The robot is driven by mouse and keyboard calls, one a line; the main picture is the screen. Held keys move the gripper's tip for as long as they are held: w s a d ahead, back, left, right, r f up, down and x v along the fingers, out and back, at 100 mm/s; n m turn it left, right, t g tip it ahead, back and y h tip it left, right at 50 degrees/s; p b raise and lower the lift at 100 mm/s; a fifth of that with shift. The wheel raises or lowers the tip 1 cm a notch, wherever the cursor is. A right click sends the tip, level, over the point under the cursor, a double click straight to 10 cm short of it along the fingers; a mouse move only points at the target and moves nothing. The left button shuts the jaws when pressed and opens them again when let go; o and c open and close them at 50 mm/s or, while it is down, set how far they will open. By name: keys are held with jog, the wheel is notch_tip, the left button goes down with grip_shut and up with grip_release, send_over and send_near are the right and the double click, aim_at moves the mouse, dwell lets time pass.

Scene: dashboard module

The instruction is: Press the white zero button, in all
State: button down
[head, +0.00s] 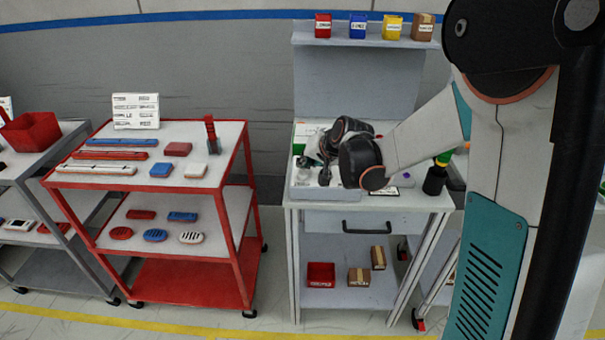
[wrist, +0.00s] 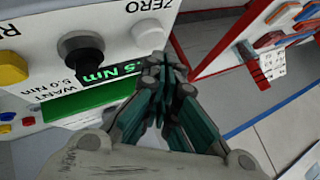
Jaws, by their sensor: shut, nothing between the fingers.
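In the wrist view the white zero button (wrist: 149,34) sits on the white module (wrist: 115,12) beside the printed word ZERO. My gripper (wrist: 163,65) is shut and empty, its fingertips right at the button's lower edge and covering part of it. I cannot tell whether they touch it. In the head view my gripper (head: 323,150) is over the module (head: 318,193) on the white cart; the button cannot be made out there.
A dark round knob or socket (wrist: 82,52) and a yellow button (wrist: 11,68) are on the same panel. A red cart (head: 230,180) with several coloured parts stands to the left.

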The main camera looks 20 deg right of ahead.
aim_at(306, 172)
jog(key=shift+f, duration=0.35)
jog(key=shift+f+b, duration=0.5)
jog(key=shift+b, duration=0.15)
dwell(0.6)
jog(key=shift+r, duration=0.1)
jog(key=shift+r+p, duration=0.7)
jog(key=shift+r, duration=0.1)
jog(key=shift+r, duration=0.1)
jog(key=shift+r+p, duration=1.85)
jog(key=shift+r, duration=0.65)
jog(key=shift+f, duration=0.1)
